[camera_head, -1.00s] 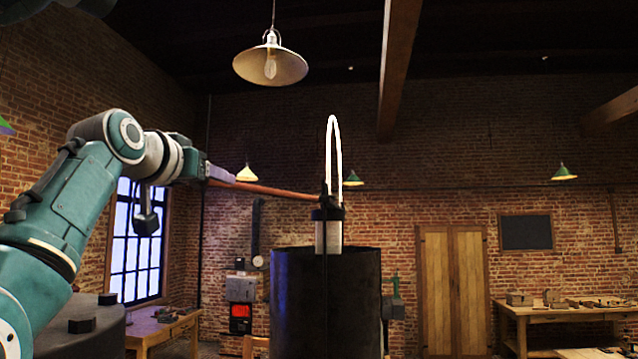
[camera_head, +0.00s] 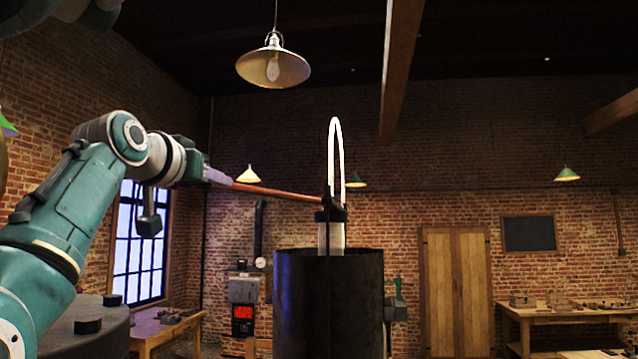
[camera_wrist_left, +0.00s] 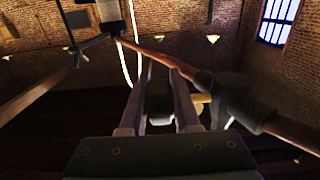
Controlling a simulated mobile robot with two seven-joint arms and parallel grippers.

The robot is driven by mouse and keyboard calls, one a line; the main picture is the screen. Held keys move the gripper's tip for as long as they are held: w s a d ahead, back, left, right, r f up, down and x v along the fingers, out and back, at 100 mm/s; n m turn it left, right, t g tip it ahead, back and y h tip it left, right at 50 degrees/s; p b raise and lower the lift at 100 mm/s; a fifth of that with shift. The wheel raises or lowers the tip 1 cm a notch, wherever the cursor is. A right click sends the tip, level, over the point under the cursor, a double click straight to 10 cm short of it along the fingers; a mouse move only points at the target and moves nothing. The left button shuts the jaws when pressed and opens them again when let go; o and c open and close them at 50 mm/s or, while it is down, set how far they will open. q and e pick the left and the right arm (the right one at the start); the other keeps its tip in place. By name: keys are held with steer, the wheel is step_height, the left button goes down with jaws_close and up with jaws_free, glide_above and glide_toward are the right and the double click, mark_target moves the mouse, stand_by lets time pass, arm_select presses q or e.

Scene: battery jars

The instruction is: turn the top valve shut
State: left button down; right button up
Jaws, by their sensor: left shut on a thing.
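A reddish-brown pipe (camera_head: 280,193) runs from my left gripper (camera_head: 228,181) to the pale fitting (camera_head: 331,235) above a black cylinder. In the left wrist view the same pipe (camera_wrist_left: 155,52) slants past my left gripper (camera_wrist_left: 159,72) to a dark valve body (camera_wrist_left: 240,102) at right. A short tan stem (camera_wrist_left: 202,103) points from the valve body toward the fingers. Between them sits a dark block, apparently the valve's handle (camera_wrist_left: 158,100), and the gripper is shut on it. In the head view my gripper hides the valve. My right gripper is not in view.
The tall black cylinder (camera_head: 328,305) stands in the middle, with a white looped tube (camera_head: 334,135) above it. A hanging lamp (camera_head: 273,68) is overhead. Workbenches (camera_head: 560,310) stand at the sides. The air right of the cylinder looks free.

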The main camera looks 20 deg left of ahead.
arm_select(q)
steer(key=shift+g, duration=0.3)
steer(key=g, duration=0.3)
steer(key=shift+a+f+h, duration=0.1)
steer(key=shift+f+h, duration=0.2)
steer(key=shift+f, duration=0.05)
steer(key=shift+s+f+g+h, duration=0.1)
steer(key=shift+f+g+h, duration=0.1)
steer(key=shift+g, duration=0.65)
steer(key=shift+s+f+g+h, duration=0.1)
steer(key=shift+f+g+h, duration=0.1)
steer(key=shift+g, duration=0.65)
steer(key=c, duration=0.7)
jaws_free()
steer(key=shift+o, duration=0.2)
steer(key=shift+s, duration=0.1)
